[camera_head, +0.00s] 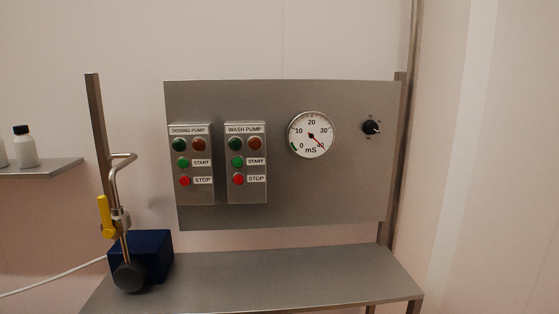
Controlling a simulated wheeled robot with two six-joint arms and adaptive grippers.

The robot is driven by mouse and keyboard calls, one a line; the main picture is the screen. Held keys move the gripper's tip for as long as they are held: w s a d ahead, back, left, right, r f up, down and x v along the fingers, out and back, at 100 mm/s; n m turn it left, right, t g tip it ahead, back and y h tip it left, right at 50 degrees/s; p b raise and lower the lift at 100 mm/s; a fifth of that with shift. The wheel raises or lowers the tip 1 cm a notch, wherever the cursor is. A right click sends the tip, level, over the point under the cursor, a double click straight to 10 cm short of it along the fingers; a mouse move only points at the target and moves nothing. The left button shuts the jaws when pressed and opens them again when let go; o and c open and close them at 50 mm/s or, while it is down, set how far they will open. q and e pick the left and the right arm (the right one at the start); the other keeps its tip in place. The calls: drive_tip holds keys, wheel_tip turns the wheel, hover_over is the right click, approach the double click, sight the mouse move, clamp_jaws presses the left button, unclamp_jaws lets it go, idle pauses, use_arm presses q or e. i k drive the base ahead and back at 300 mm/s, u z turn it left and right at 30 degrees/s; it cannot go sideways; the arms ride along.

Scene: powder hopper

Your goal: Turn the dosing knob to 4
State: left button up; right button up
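The dosing knob (370,127) is a small black knob on the right side of the upright grey metal panel (345,195). It has a pale pointer mark on its right side. Tiny marks stand around it, too small to read, so I cannot tell its setting. Neither of my grippers is in view, and nothing touches the knob.
A round mS gauge (311,135) and the dosing pump (190,165) and wash pump (246,163) button boxes are left of the knob. A bent pipe with a yellow lever (105,216) and a blue box (155,252) stand at left.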

sight(369, 127)
drive_tip(key=z, duration=0.55)
drive_tip(key=i, duration=0.5)
drive_tip(key=z, duration=0.6)
